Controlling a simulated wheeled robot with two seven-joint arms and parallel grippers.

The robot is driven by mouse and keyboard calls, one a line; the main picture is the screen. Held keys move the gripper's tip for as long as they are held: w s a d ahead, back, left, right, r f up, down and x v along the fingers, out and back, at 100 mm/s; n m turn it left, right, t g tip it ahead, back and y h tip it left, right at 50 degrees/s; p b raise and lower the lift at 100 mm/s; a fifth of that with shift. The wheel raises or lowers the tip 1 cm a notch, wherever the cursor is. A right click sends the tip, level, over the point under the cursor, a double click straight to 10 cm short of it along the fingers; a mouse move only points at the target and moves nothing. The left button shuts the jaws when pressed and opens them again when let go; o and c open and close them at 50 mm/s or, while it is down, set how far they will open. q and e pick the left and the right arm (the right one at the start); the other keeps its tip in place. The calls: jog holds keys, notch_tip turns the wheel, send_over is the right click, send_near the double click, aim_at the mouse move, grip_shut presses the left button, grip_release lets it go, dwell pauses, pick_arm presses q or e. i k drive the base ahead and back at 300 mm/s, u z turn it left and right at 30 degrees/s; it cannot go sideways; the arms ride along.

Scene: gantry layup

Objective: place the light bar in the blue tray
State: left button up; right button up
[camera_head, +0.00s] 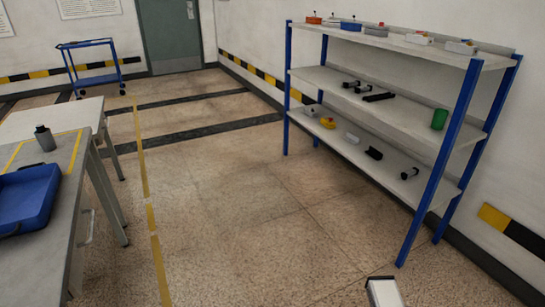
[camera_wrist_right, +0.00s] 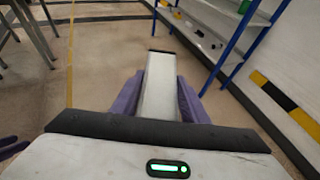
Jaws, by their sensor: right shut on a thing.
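The blue tray (camera_head: 28,200) lies on the grey table at the left edge of the head view, partly cut off. The light bar (camera_wrist_right: 158,88) is a pale, whitish bar with a dark end. My right gripper (camera_wrist_right: 158,90) is shut on it, with purple fingers on both sides. The bar points ahead, over the floor. Its end (camera_head: 384,292) also shows at the bottom of the head view, well to the right of the tray. A small purple piece at the left edge of the right wrist view looks like part of my left gripper (camera_wrist_right: 12,146); its jaws do not show.
A dark bottle-like item (camera_head: 45,138) stands on the table behind the tray. A blue-framed shelf (camera_head: 405,110) with several small parts stands at the right. A blue cart (camera_head: 95,78) stands at the back left. The floor (camera_head: 215,220) between table and shelf is clear.

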aim_at(25, 198)
jog(key=i, duration=2.25)
jog(key=u, duration=3.7)
jog(key=i, duration=0.5)
jog(key=u, duration=0.05)
